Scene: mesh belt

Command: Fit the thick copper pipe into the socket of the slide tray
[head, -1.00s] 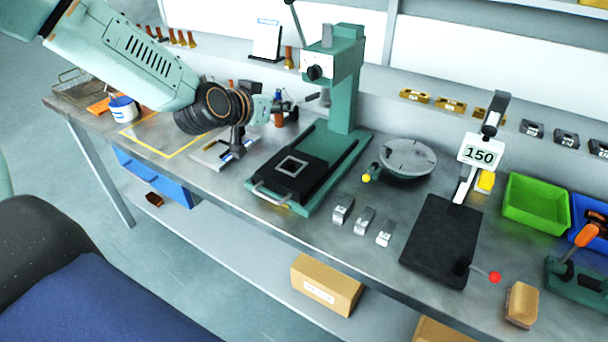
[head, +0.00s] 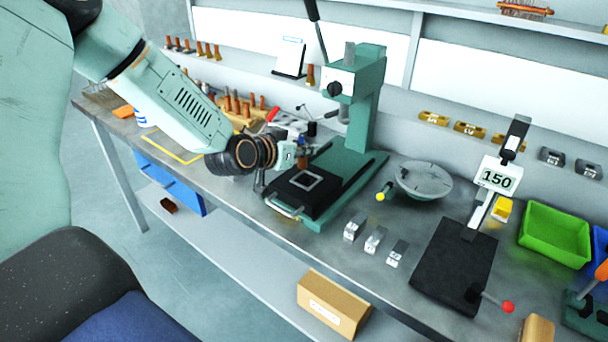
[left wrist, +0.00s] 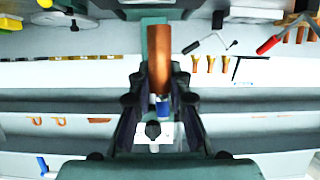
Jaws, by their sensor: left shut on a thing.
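My left gripper (head: 302,152) is shut on the thick copper pipe (left wrist: 159,60), which stands out between its fingers in the left wrist view. In the head view only a small copper-brown part of the pipe (head: 303,165) shows beside the fingers. The slide tray (head: 325,207) is black, with a pale square frame around its socket and a metal handle at its front. It lies at the base of the green press (head: 362,115). The gripper is at the tray's back left, seemingly above it; the exact gap cannot be told. My right gripper is not in view.
A rack of copper and brass pieces (head: 238,113) stands behind my left arm. Right of the press are a round grey plate (head: 424,182), small metal blocks (head: 375,240), a black plate with a 150 sign (head: 497,179) and a green bin (head: 553,236).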

